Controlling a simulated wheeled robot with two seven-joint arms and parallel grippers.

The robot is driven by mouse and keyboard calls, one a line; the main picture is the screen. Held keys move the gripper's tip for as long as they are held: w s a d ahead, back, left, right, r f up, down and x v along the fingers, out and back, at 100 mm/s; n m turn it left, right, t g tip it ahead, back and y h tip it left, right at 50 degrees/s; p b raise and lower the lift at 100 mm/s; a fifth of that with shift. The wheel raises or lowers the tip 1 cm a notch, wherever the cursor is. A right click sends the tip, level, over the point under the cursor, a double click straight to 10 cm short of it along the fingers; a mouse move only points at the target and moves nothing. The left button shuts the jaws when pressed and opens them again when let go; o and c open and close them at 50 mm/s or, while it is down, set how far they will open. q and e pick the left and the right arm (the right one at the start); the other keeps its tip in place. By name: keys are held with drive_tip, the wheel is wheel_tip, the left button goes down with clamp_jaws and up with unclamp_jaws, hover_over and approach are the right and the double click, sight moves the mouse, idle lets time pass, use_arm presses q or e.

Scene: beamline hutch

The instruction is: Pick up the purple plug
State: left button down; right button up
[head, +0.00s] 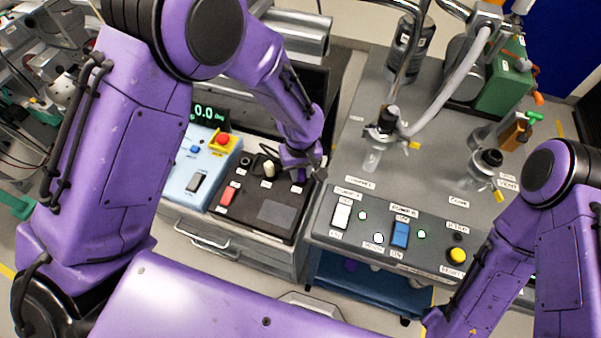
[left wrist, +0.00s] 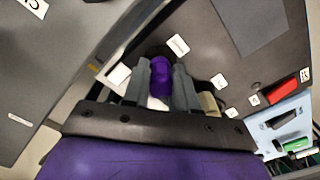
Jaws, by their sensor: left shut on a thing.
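The purple plug (left wrist: 161,72) shows in the left wrist view between the two grey fingers of my left gripper (left wrist: 159,82), which is shut on it. In the head view my left gripper (head: 306,172) is over the right part of a black-topped control panel (head: 272,213). The plug cannot be made out there, as the wrist covers it. I cannot tell whether the plug is still seated in something or free. My right arm shows at the right of the head view, but its gripper is not visible.
The black panel carries a red switch (head: 227,195) and a beige knob (head: 269,169). A light blue box (head: 196,181) with a red button adjoins it on the left. A grey console (head: 380,251) with switches, a blue rocker and a yellow button stands on the right. Glassware clamps stand behind it.

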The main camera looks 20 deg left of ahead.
use_arm(q)
drive_tip(key=shift+w+r+b, duration=0.15)
drive_tip(key=shift+r+b, duration=0.2)
drive_tip(key=shift+r, duration=0.25)
drive_tip(key=s+d+r+p, duration=0.1)
drive_tip(key=s+r+p, duration=0.1)
drive_tip(key=s+r, duration=1)
drive_tip(key=shift+s+d+p, duration=0.15)
drive_tip(key=shift+s+p, duration=0.15)
drive_tip(key=shift+s, duration=0.8)
drive_tip(key=shift+f, duration=0.1)
